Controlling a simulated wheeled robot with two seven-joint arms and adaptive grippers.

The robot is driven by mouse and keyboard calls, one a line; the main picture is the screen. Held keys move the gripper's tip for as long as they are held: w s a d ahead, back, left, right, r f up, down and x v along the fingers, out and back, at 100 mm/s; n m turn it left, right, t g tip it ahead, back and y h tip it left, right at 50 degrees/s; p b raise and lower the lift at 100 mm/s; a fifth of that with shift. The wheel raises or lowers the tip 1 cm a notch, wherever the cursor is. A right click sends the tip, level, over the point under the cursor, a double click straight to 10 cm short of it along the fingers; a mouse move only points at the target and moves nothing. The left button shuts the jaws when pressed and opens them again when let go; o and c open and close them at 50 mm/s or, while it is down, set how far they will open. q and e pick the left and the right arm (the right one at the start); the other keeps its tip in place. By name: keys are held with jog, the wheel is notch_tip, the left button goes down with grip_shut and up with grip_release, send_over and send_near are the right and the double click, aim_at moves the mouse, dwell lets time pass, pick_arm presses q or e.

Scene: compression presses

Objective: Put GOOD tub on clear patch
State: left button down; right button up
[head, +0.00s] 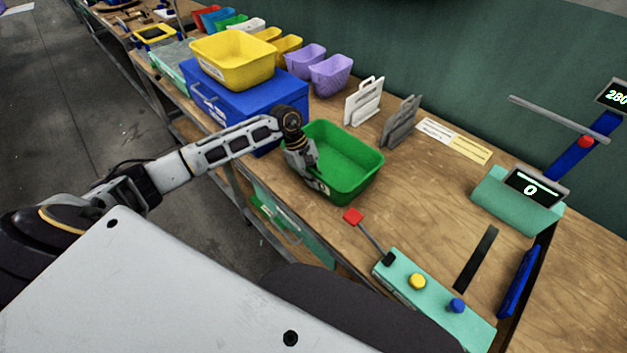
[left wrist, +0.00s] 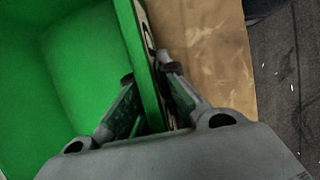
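The green tub (head: 350,155) is on the wooden bench near its front edge, right of a blue box; it looks empty. A pale label on its near side is mostly hidden by my gripper, so I cannot read it. My left gripper (head: 312,172) reaches over the tub's near left wall. In the left wrist view my left gripper (left wrist: 150,75) has one finger inside and one outside the green tub's wall (left wrist: 146,60), both seeming to touch it. My right gripper is not in view.
A yellow tub (head: 232,58) sits on the blue box (head: 205,100). A teal control box (head: 435,297) with a red-tipped lever lies at front right. Bare bench wood (head: 410,200) lies right of the green tub.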

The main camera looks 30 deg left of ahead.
pick_arm(q)
jog(key=c, duration=1.6)
grip_release()
jog(key=shift+c, duration=0.2)
jog(key=shift+r, duration=0.15)
jog(key=shift+a+r, duration=0.15)
jog(key=shift+r, duration=0.1)
jog(key=b+v, duration=0.1)
jog(key=v, duration=1)
jog(key=shift+r, duration=0.2)
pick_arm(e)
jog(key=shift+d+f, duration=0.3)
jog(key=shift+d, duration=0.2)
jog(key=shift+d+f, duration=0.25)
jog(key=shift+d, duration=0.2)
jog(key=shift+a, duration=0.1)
